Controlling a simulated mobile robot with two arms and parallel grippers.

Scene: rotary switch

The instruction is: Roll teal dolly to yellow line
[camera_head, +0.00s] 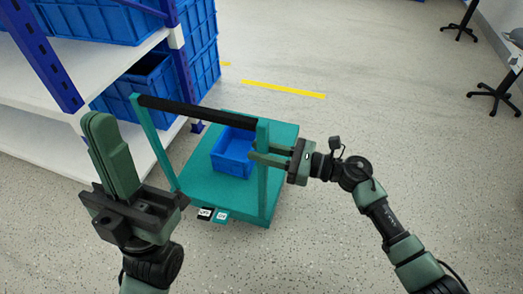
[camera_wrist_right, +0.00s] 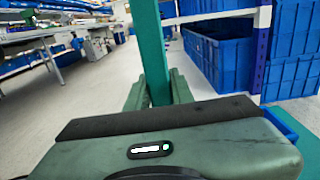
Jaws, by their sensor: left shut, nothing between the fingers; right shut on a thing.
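The teal dolly (camera_head: 281,131) stands on the floor in the head view, with a blue bin (camera_head: 232,158) on its deck. Its handle has two teal uprights and a black crossbar (camera_head: 195,112). My right gripper (camera_head: 257,153) is shut on the right upright, below the crossbar; the wrist view shows the teal upright (camera_wrist_right: 150,50) between the fingers (camera_wrist_right: 157,88). My left gripper (camera_head: 100,125) is shut and empty, fingers up, left of the dolly's left upright. The yellow line (camera_head: 283,89) lies on the floor beyond the dolly, apart from it.
A shelf rack (camera_head: 40,140) with blue crates (camera_head: 145,85) stands close along the dolly's left side. Another bit of yellow (camera_head: 225,64) shows beside the crates. Chair bases (camera_head: 495,90) stand at the far right. The floor between dolly and line is clear.

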